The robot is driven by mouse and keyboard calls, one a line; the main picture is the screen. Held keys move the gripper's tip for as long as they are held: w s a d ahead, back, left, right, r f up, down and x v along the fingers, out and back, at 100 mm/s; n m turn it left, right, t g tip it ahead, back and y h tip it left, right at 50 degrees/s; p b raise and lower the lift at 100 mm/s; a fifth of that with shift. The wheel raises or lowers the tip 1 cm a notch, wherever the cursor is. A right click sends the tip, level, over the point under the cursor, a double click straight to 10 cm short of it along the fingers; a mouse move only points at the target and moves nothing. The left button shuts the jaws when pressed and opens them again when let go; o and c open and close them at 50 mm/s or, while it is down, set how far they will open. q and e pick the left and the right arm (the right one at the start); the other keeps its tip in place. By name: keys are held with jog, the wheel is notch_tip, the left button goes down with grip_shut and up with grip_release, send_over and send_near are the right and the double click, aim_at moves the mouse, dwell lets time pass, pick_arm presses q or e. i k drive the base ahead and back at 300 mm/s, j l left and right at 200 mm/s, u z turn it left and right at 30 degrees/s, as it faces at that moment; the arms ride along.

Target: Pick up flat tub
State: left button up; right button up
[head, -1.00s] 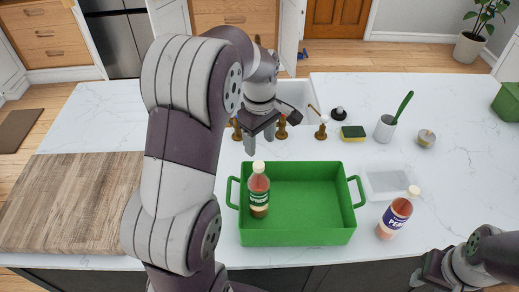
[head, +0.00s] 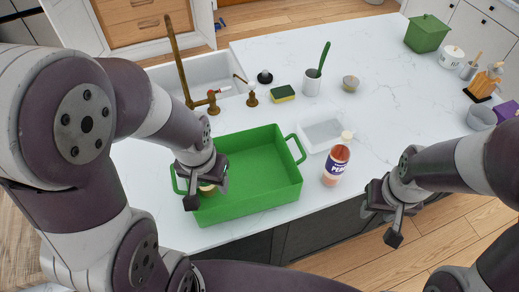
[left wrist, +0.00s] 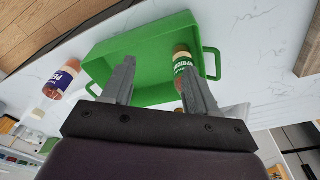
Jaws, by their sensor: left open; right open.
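The flat tub (head: 325,132) is a shallow, clear rectangular container on the white counter, just right of the green tray. My left gripper (head: 200,190) is over the left part of the green tray, well left of the tub. Its fingers (left wrist: 157,85) are spread with nothing held between them in the left wrist view. My right gripper (head: 390,222) is open and empty, beyond the counter's front edge and to the right of the tub. I cannot make out the tub clearly in the left wrist view.
The green tray (head: 285,196) holds a bottle (left wrist: 183,68), mostly hidden by my left gripper in the head view. A sponge (head: 283,93), cup (head: 311,86) and small jar (head: 350,83) stand behind. Counter right of the tub is clear.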

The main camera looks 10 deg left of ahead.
aim_at(319, 132)
jog(key=i+l+z, duration=0.1)
jog(key=z, duration=0.35)
jog(key=i+l+z, duration=0.15)
jog(key=z, duration=0.35)
jog(key=i+z, duration=0.15)
jog(key=z, duration=0.3)
